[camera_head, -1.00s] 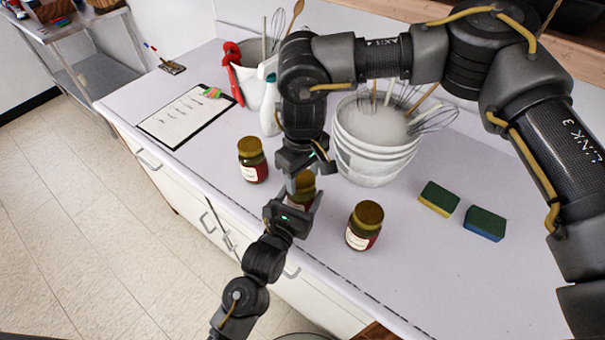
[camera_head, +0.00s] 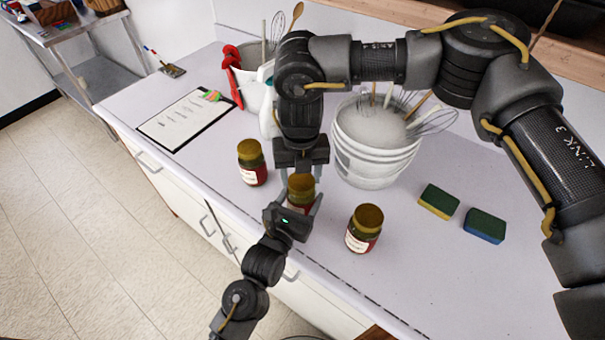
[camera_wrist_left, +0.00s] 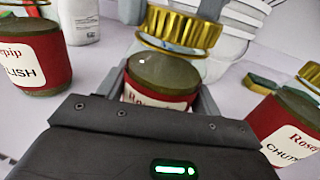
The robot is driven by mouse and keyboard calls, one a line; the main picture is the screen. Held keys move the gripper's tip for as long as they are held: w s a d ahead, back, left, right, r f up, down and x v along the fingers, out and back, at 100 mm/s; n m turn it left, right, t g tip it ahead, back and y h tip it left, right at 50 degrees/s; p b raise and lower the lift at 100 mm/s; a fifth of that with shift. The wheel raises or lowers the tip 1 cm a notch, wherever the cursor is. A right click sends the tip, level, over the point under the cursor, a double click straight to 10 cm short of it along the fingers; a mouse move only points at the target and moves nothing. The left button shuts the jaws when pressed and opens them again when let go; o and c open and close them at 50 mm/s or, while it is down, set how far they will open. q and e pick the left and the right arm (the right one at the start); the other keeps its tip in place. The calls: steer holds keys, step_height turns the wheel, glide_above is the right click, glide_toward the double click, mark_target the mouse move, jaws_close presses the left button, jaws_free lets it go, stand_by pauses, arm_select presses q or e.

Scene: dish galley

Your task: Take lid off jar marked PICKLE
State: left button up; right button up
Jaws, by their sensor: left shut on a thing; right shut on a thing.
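The middle jar (camera_head: 299,207) has a gold lid (camera_head: 301,183), a clear glass neck and a red band with a pale label. In the left wrist view the label on this jar (camera_wrist_left: 163,78) shows only "Rosep"; the word below is hidden by my gripper. My left gripper (camera_head: 301,203) is shut around the jar's body, one finger on each side. My right gripper (camera_head: 301,172) comes from above and is shut on the gold lid; its dark fingers flank the lid (camera_wrist_left: 180,28) in the left wrist view. The lid is still on the jar's top.
A left jar (camera_head: 252,163) reads "LISH", and a right jar (camera_head: 364,229) reads "CHUT"; both are lidded and close by. A white bucket (camera_head: 372,155) with whisks stands behind. Two sponges (camera_head: 439,200) (camera_head: 485,225) lie right. A clipboard (camera_head: 180,122) lies left. The counter's front right is clear.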

steer(key=n, duration=0.5)
steer(key=shift+a, duration=0.1)
steer(key=n, duration=1)
steer(key=shift+a+n, duration=0.15)
steer(key=shift+n, duration=0.15)
arm_select(q)
steer(key=shift+d, duration=0.1)
arm_select(e)
steer(key=n, duration=0.7)
steer(key=shift+s+r, duration=0.1)
steer(key=shift+s, duration=0.1)
steer(key=shift+r, duration=0.2)
steer(key=shift+s+r, duration=0.1)
steer(key=shift+r, duration=0.8)
arm_select(q)
steer(key=shift+r, duration=0.1)
